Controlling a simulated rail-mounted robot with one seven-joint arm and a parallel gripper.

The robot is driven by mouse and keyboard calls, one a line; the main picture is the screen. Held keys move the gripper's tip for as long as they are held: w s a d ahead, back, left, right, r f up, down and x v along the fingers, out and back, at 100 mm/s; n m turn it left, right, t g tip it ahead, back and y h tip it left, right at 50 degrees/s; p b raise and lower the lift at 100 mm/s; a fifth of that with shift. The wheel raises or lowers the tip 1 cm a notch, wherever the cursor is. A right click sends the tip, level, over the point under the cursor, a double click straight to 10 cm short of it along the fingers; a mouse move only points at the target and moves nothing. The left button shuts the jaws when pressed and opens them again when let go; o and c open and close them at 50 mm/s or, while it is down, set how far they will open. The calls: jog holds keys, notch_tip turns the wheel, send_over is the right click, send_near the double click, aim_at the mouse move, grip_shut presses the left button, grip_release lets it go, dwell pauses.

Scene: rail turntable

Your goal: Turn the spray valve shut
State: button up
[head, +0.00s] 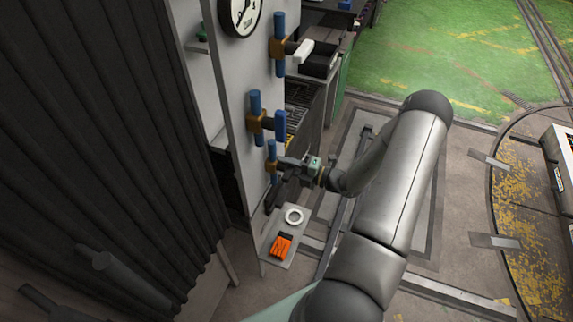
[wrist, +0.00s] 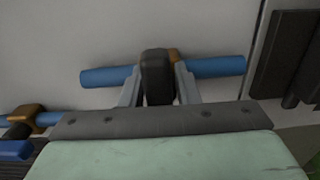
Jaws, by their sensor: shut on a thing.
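My gripper (wrist: 158,90) is shut on a black valve handle (wrist: 157,72), with one finger on each side in the wrist view. The handle lies across a short blue pipe (wrist: 215,67), and a bit of brass valve body (wrist: 174,55) shows behind it. In the head view this is the lowest of three valves on the pale panel, on a blue pipe (head: 271,149), and my gripper (head: 288,166) reaches it from the right. The handle is mostly hidden there. I can read no label naming the spray valve.
Above it are a valve with a blue handle (head: 281,125) and one with a white handle (head: 303,51). A gauge (head: 240,14) is at the top. A small shelf (head: 271,257) below holds a white ring (head: 293,216) and an orange item (head: 281,245). Open floor lies right.

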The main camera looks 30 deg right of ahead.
jog(key=shift+s+a+f, duration=0.1)
jog(key=shift+f, duration=0.05)
jog(key=o, duration=0.8)
jog(key=b+v, duration=0.3)
jog(key=v, duration=1.4)
jog(key=shift+s+b, duration=0.15)
jog(key=shift+b, duration=0.2)
